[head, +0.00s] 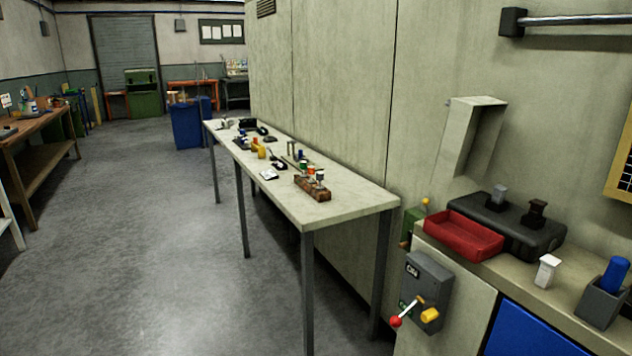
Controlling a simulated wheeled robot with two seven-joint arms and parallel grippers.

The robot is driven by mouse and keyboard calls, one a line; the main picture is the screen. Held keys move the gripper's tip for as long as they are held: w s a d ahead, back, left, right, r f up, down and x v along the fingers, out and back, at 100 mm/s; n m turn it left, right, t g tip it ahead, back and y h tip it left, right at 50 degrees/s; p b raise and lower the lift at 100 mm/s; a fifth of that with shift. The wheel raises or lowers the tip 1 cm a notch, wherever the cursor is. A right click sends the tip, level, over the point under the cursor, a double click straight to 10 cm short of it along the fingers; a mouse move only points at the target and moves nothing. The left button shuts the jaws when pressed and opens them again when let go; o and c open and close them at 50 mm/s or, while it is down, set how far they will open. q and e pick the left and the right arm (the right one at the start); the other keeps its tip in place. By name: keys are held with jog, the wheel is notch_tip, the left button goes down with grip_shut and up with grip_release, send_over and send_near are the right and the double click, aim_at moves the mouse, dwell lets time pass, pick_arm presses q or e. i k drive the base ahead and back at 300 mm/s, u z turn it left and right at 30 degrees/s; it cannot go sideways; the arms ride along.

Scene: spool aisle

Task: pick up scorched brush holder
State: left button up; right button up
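A small dark brown-black block-shaped piece (534,213), which looks like the scorched brush holder, stands upright on a black case or tray (490,222) on the counter at the right. A similar white piece (547,271) stands on the bare counter nearer to me. Neither of my grippers shows in the head view.
A red tray (463,235) sits at the black case's front left. A grey holder with a blue item (614,275) stands at the counter's right. A lever box (427,285) juts from the counter's front. A long cluttered table (350,199) stands left; open floor (150,250) lies beyond.

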aim_at(536, 208)
jog(key=u, duration=0.85)
jog(key=i, duration=3.05)
jog(key=z, duration=3.4)
